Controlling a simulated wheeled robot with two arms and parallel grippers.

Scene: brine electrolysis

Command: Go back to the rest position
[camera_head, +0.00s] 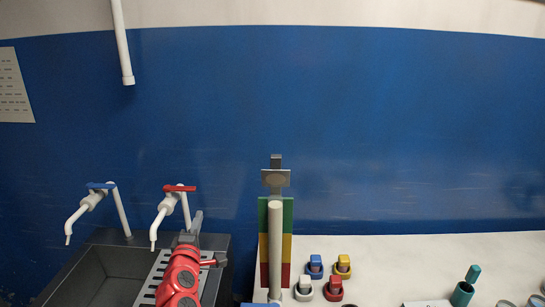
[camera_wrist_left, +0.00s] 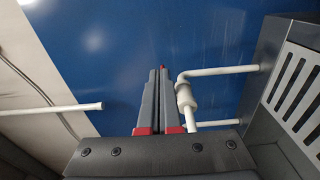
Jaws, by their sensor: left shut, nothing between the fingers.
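My left gripper (camera_head: 197,220) is at the end of my red left arm, in front of the red-handled tap (camera_head: 178,190) and over the right part of the dark sink (camera_head: 112,262). In the left wrist view the two grey fingers (camera_wrist_left: 158,75) lie together, shut, with nothing between them. A white tap pipe (camera_wrist_left: 188,95) shows just right of the fingers; I cannot tell whether it touches them. My right gripper is in neither view.
A blue-handled tap (camera_head: 98,187) stands left of the red one. A striped green, yellow and red panel (camera_head: 287,245) stands right of the sink, behind a pale post (camera_head: 275,240). Several coloured pieces and a teal cylinder (camera_head: 461,294) stand on the white worktop (camera_head: 415,262).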

